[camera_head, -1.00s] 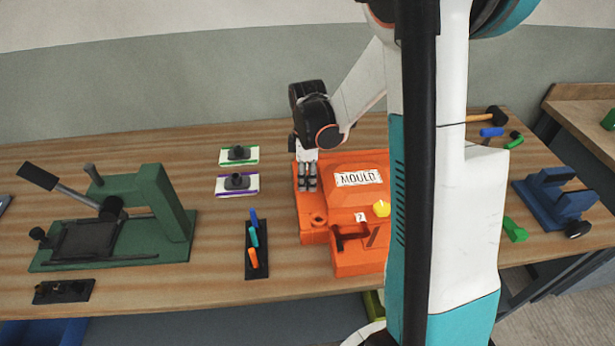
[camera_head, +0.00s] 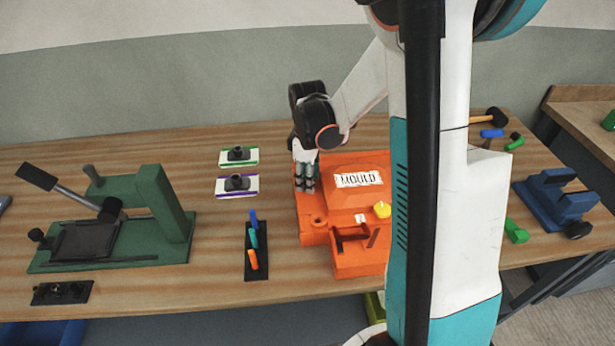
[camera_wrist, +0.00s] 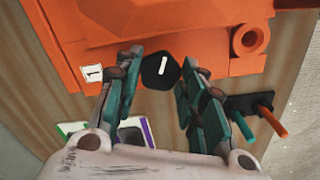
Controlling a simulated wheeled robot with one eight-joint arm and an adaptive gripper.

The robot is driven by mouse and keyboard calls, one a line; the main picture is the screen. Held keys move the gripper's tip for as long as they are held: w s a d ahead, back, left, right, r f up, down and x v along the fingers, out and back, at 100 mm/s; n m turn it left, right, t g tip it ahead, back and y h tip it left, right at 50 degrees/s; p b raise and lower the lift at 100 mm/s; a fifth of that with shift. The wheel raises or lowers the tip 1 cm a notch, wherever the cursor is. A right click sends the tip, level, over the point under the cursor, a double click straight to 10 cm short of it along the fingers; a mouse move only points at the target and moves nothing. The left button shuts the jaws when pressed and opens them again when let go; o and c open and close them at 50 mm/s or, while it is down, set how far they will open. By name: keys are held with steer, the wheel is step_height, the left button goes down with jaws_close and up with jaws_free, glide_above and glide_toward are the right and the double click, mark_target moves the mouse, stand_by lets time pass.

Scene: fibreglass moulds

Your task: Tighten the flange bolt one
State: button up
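Flange bolt one (camera_wrist: 161,71) is a dark hexagonal head with a white mark line, on the orange mould's flange (camera_head: 318,235), beside a small white tag reading 1 (camera_wrist: 92,73). In the head view my gripper (camera_head: 305,186) points down at the mould's left back corner and hides the bolt. A tag 2 (camera_head: 361,218) and a yellow knob (camera_head: 382,209) show at the mould's front.
A dark rack (camera_head: 257,272) with blue, teal and orange pegs stands left of the mould. Two small plates, green-edged (camera_head: 225,162) and purple-edged (camera_head: 222,191), lie behind it. A green lever press (camera_head: 175,215) is at far left, a blue device (camera_head: 555,198) at right.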

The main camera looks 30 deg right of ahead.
steer(key=o, duration=0.4)
steer(key=shift+r, duration=4)
steer(key=shift+c, duration=0.4)
